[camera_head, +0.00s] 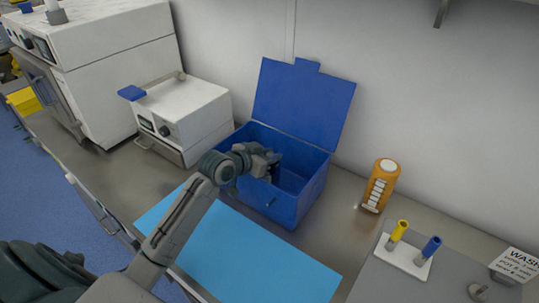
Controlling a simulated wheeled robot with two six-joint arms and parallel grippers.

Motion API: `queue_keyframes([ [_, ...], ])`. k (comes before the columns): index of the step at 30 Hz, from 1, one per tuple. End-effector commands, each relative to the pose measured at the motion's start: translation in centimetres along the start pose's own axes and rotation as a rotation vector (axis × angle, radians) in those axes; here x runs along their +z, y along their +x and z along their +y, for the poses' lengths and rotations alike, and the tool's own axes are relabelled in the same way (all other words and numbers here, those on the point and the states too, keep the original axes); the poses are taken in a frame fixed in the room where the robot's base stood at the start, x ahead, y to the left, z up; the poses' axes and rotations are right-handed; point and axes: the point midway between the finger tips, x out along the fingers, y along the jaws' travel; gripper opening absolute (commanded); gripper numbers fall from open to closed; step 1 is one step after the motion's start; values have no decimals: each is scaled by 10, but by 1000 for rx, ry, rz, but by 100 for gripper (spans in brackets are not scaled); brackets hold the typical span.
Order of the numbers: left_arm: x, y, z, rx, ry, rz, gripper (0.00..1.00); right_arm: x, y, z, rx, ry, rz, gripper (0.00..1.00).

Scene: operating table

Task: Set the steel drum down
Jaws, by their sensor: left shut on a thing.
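My left gripper (274,164) reaches into the open top of a blue box (268,203), near its left and middle part. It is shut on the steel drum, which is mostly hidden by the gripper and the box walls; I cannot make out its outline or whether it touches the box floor. The box's lid (304,104) stands raised at the back. My right gripper is not in view.
A light-blue mat (235,255) lies in front of the box. A white device (185,115) stands close to its left. An orange bottle (379,187) stands to the right, and a white holder (403,260) carries a yellow and a blue tube. Steel counter shows between.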

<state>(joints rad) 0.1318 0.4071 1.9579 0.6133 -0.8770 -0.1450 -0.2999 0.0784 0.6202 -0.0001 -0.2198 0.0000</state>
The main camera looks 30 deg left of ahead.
Motion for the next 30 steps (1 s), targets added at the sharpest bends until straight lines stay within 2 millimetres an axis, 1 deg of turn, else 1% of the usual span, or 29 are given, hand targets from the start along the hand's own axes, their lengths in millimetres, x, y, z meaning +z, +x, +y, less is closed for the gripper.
queue_keyframes([
  [1,7,1,0,1,-1,-13,0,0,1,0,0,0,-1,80],
  [2,8,1,0,1,-1,-15,28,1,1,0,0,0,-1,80],
  [4,9,1,0,1,-1,-17,42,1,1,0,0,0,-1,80],
  [5,9,1,0,1,-1,-18,44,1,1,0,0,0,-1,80],
  [13,11,1,0,1,-1,-23,44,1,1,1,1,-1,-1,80],
  [16,5,-1,0,1,0,-23,44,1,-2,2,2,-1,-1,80],
  [18,-4,-5,0,0,1,-21,44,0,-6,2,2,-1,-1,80],
  [20,2,-13,-1,-1,3,-21,44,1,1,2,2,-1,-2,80],
  [24,0,-38,0,-1,8,-18,44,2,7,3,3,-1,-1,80],
  [30,-3,-68,0,-1,7,-15,44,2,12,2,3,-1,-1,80],
])
